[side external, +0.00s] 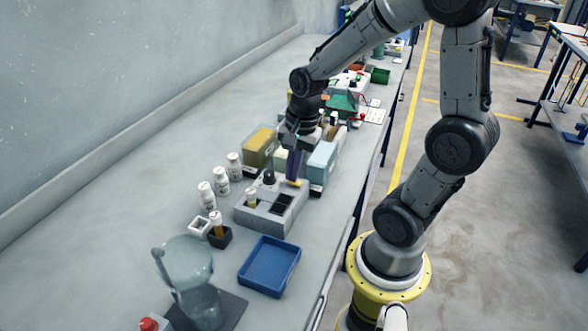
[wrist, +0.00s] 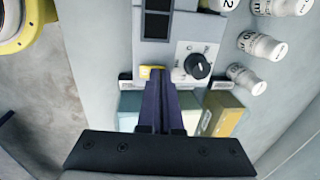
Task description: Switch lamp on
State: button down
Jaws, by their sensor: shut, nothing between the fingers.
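A grey control box (side external: 266,222) stands on the bench, with dark square panels and a black knob (side external: 269,177). In the wrist view the box (wrist: 190,28) shows the black knob (wrist: 197,66) beside a small yellow part (wrist: 152,71), perhaps a switch. My gripper (side external: 293,178) is shut and empty, pointing down at the box's far right edge. In the wrist view its fingertips (wrist: 157,84) are right at the yellow part, partly covering it. I cannot tell whether they touch it. No lamp can be clearly made out.
Yellow (side external: 259,147) and pale blue (side external: 321,164) tanks stand just behind the box, close to my gripper. Several white bottles (side external: 206,196) stand to its left. A blue tray (side external: 269,266) and a clear jug-like vessel (side external: 188,262) are in front. The bench's left side is clear.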

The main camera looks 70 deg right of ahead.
jog(key=shift+w+f+g, duration=0.2)
jog(key=shift+f+g, duration=0.3)
jog(key=shift+g, duration=0.3)
jog(key=shift+f+g, duration=0.1)
jog(key=shift+g, duration=0.5)
jog(key=shift+s, duration=0.95)
notch_tip(320, 180, up, 15)
jog(key=w, duration=0.2)
jog(key=shift+w+t, duration=0.15)
jog(key=shift+t, duration=0.15)
